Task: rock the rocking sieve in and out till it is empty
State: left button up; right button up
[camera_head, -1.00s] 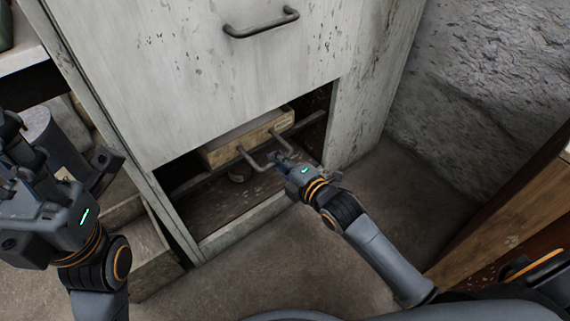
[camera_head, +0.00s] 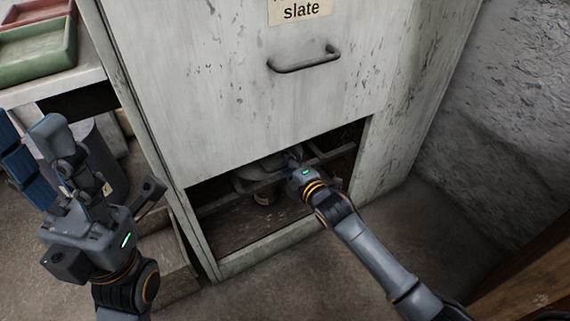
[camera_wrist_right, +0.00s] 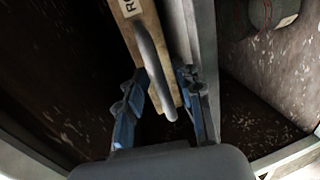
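The rocking sieve, a pale wooden box with a white tag, shows partly in the right wrist view (camera_wrist_right: 178,70); its curved grey handle (camera_wrist_right: 152,62) points towards my gripper. In the head view the cabinet front hides most of it. My right gripper (camera_head: 293,160) reaches into the low opening of the cabinet. In the right wrist view its blue fingers (camera_wrist_right: 162,90) stand apart on either side of the handle, with a gap beside it; a firm hold does not show. What lies in the sieve is hidden. My left gripper (camera_head: 100,165) is open and empty at the left.
The pale, chipped cabinet (camera_head: 250,100) has a closed upper front with a dark handle (camera_head: 303,62). A rail (camera_head: 325,158) crosses the opening. Red and green trays (camera_head: 40,50) lie on the left shelf. A rough wall (camera_head: 490,120) closes the right.

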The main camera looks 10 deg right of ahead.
jog(key=shift+s, duration=0.1)
jog(key=v, duration=1.2)
